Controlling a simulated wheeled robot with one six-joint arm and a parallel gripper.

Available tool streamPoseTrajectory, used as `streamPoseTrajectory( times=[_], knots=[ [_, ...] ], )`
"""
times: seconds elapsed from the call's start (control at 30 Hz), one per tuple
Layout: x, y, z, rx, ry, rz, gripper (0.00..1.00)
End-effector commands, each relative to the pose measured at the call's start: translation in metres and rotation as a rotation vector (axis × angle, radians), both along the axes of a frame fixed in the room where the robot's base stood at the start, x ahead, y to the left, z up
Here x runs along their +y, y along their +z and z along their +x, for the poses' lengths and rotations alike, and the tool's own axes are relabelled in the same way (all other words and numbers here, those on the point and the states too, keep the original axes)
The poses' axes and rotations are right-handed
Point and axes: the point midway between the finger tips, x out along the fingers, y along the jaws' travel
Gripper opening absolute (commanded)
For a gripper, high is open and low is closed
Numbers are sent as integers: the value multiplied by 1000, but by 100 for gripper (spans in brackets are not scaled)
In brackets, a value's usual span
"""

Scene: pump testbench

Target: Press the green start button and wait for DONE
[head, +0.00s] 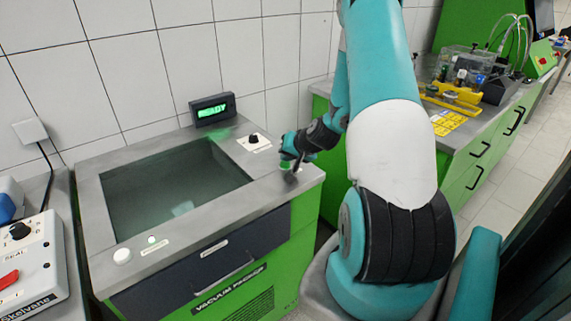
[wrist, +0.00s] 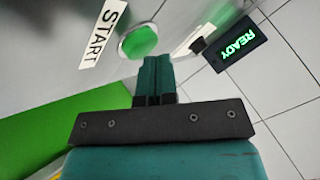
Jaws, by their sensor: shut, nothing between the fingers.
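The green start button (wrist: 138,40) is a round green cap in a pale ring, next to a white START label (wrist: 103,32) in the wrist view. My gripper (wrist: 155,62) is shut and empty, its fingertips close below the button in the picture. Whether they touch it, I cannot tell. In the head view my gripper (head: 290,162) is over the right end of the grey bench top and mostly hides the button. The display (head: 212,109) at the back reads READY in green letters; it also shows in the wrist view (wrist: 238,48).
The vacuum bench has a sunken glass-covered basin (head: 175,190) left of my gripper. A black knob (head: 254,139) stands behind it. A tiled wall is behind.

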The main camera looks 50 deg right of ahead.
Motion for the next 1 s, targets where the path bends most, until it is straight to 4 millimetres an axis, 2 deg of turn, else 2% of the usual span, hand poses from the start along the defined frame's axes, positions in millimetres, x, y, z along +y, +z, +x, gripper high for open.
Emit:
streamPoseTrajectory(
  times=[0.53,1.0],
  knots=[
    [0,-8,0,0,0,0,0],
    [0,0,0,0,0,0,0]
  ],
)
